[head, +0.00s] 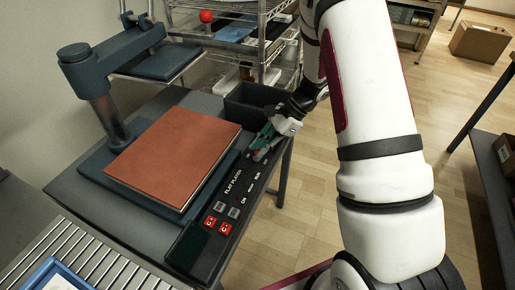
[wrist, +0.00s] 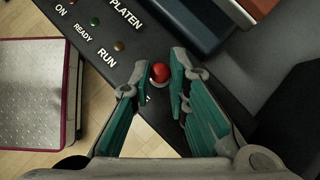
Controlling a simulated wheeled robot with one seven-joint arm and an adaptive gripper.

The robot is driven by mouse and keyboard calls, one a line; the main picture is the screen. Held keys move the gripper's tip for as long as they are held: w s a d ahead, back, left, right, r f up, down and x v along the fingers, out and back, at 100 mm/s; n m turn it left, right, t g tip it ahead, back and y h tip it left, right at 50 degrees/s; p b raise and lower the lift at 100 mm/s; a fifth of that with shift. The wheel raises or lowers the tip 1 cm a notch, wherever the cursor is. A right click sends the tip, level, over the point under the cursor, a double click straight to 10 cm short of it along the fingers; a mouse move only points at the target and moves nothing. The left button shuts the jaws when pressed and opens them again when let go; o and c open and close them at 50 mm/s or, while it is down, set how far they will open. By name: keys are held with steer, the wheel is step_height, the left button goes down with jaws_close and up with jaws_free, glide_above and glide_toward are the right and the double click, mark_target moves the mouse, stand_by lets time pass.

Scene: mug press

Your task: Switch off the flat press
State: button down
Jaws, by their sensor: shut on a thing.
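The flat press has a dark control panel (head: 222,215) marked FLAT PLATEN along its front; the panel also shows in the wrist view (wrist: 140,45). A small round red knob (wrist: 160,72) sits near the panel's end, past the RUN label. My gripper (wrist: 163,75) has its two green-padded fingertips on either side of the knob. In the head view my gripper (head: 262,148) is low over the panel's far end. The switch's lower part is hidden.
A flat orange-brown slab (head: 176,152) lies on the press bed. The press's upper arm (head: 115,50) is swung to the back. Red and grey rocker switches (head: 218,222) sit at the panel's near end. A dark bin (head: 252,100) stands just behind my gripper. A wire shelf is behind.

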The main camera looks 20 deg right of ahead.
steer(key=shift+s+d+f+n+t+y+b, duration=0.2)
steer(key=shift+t+y+b, duration=0.25)
steer(key=shift+b, duration=0.3)
steer(key=shift+s+d+f+n+t+y+b, duration=0.1)
steer(key=shift+s+d+t+y+b, duration=0.2)
steer(key=shift+y+b, duration=0.35)
steer(key=shift+w, duration=0.1)
steer(key=c, duration=1.5)
jaws_free()
steer(key=shift+c, duration=0.2)
steer(key=shift+r, duration=0.1)
steer(key=v, duration=1.1)
steer(key=shift+d+r, duration=0.25)
steer(key=shift+r, duration=0.05)
steer(key=shift+r, duration=0.1)
